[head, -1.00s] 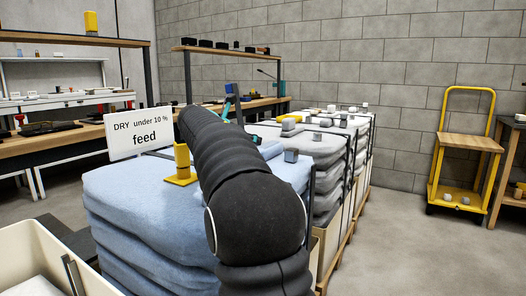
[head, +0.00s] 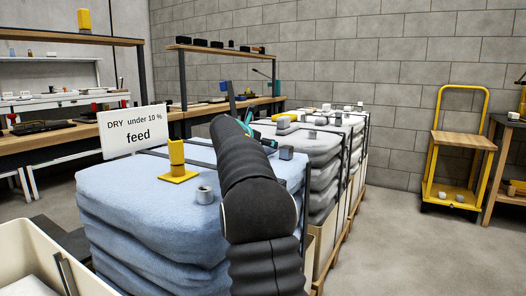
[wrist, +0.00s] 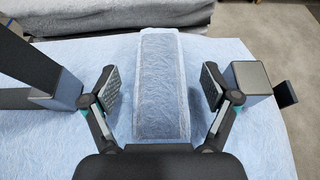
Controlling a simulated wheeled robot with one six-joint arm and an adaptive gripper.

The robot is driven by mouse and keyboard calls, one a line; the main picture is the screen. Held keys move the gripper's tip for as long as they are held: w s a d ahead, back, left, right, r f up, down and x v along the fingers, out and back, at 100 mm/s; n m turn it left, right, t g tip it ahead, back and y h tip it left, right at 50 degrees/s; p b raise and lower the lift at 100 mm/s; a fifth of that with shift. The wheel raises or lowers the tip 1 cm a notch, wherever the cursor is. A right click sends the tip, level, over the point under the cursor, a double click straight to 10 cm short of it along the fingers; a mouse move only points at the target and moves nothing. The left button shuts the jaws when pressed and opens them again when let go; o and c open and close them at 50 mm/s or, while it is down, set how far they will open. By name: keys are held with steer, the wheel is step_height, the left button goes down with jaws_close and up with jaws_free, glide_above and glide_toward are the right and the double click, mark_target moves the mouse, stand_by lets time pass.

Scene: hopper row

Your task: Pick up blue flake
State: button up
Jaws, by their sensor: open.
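In the wrist view a pale blue, translucent oblong block, which I take to be the blue flake (wrist: 163,85), lies on the light blue fibrous surface. My gripper (wrist: 162,88) is open, with one finger pad on each side of the block and gaps visible between the pads and it. In the head view my dark arm reaches over the blue stack (head: 120,185), and the gripper is mostly behind the arm. The blue flake cannot be made out there.
A sign reading "feed" (head: 135,132) stands behind. Grey stacks (head: 318,150) adjoin at the back. Open floor (head: 400,240) lies right, before a yellow cart (head: 455,150).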

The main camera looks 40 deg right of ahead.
steer(key=shift+w+d, duration=0.1)
steer(key=shift+d, duration=0.15)
steer(key=c, duration=1.3)
steer(key=shift+o, duration=0.2)
steer(key=shift+r+p, duration=0.3)
steer(key=shift+r, duration=0.2)
step_height(320, 180, up, 3)
steer(key=shift+r+p, duration=0.2)
steer(key=shift+p, duration=0.7)
steer(key=s+d+r, duration=0.1)
steer(key=s+r, duration=0.2)
steer(key=s, duration=0.2)
steer(key=s+d+r+p, duration=0.1)
steer(key=s+d+r, duration=0.1)
steer(key=s, duration=0.4)
steer(key=shift+d+r, duration=0.25)
steer(key=shift+r, duration=0.5)
steer(key=shift+s, duration=0.1)
